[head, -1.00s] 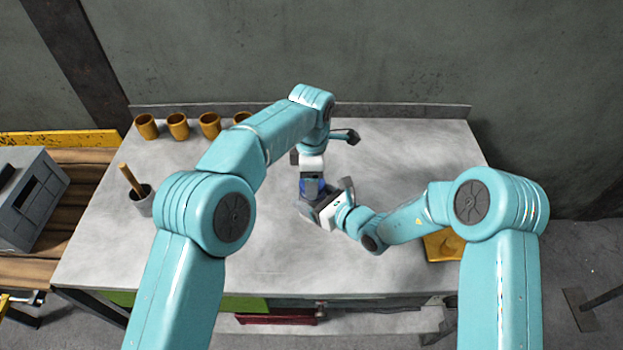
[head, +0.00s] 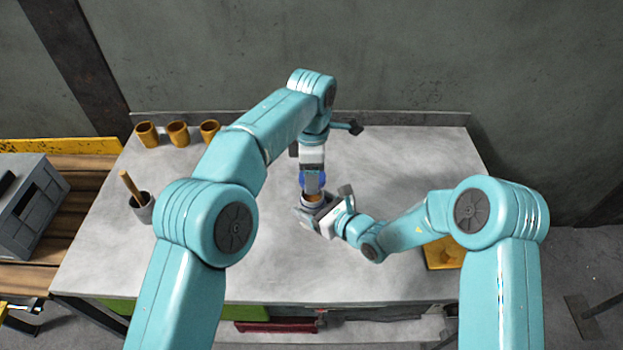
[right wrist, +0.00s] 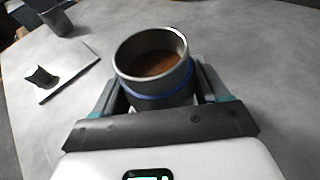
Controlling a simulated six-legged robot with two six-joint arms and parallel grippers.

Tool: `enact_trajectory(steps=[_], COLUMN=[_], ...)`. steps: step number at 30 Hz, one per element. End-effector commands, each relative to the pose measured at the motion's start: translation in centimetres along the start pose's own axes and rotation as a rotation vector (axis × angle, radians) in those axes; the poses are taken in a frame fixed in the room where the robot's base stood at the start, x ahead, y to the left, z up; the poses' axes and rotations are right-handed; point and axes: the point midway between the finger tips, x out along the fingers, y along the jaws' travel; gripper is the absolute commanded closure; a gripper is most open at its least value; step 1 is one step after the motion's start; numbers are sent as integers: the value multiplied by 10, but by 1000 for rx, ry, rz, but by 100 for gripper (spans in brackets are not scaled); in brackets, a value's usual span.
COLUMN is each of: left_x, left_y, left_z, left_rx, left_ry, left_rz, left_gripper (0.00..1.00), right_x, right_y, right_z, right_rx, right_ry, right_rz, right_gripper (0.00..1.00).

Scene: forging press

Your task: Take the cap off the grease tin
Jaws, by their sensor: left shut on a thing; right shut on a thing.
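The grease tin (right wrist: 160,80) stands open at the top in the right wrist view, with brown grease inside and a blue band around its wall. My right gripper (head: 316,208) is shut on the tin, a finger on either side. In the head view the tin's open mouth (head: 313,197) shows just below the blue cap (head: 313,182). My left gripper (head: 312,174) is shut on the cap and holds it above the tin, apart from it. The lower part of the tin is hidden by my right gripper.
Several ochre cups, such as this one (head: 178,133), stand at the back left of the grey table (head: 400,165). A grey pot (head: 143,208) with a wooden handle stands at the left. An orange tray (head: 445,254) lies at the right. The table's back right is clear.

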Motion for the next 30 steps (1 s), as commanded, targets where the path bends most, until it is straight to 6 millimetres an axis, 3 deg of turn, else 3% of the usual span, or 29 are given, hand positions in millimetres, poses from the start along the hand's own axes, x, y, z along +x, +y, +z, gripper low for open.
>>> enact_trajectory(steps=[8,9,10,20,30], left_x=[-5,-5,-5,-2,11], left_y=[0,0,0,0,0], left_z=[0,0,0,0,0], left_rx=[1,1,1,0,0], left_ry=[0,0,0,0,0], left_rz=[0,0,0,0,0], left_gripper=[73,73,73,73,73], right_x=[0,0,0,-6,-79], right_y=[0,0,0,-1,-1], right_z=[2,2,2,0,-1], right_rx=[-2,-2,-2,0,0], right_ry=[-4,-4,-4,-1,-3], right_rz=[-1,-1,-1,-1,-4], right_gripper=[100,13,3,0,0])
